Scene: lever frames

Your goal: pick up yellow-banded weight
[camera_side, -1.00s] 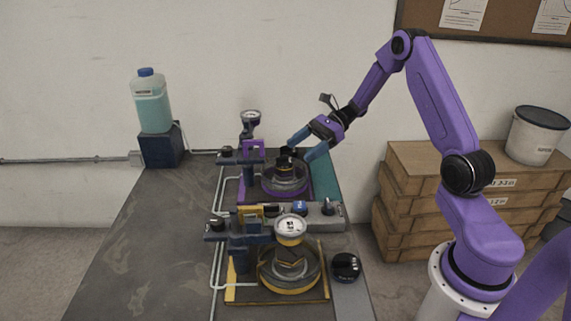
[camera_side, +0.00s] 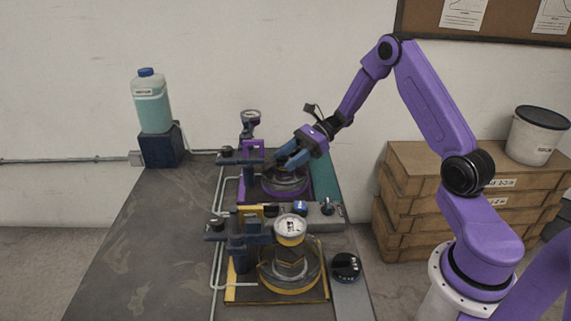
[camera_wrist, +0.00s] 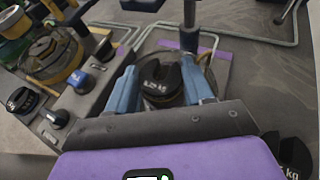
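A black slotted weight (camera_wrist: 160,80) with a pale marking on top sits on the round plate of the purple-trimmed station. In the wrist view it lies between the two blue fingers of my gripper (camera_wrist: 160,88). The fingers are apart, one on each side of it, and I cannot tell whether they touch it. A yellow band is not clear in the wrist view. In the side view my gripper (camera_side: 284,160) reaches down to the purple station from the right and mostly hides the weight.
A yellow-trimmed station (camera_side: 290,278) with a dial stands nearer the camera, past a grey control strip (camera_side: 322,218). A black weight (camera_side: 346,267) sits at the bench's right. Another black weight (camera_wrist: 290,155) shows low in the wrist view. The purple station's post (camera_wrist: 190,25) stands close beyond the fingers.

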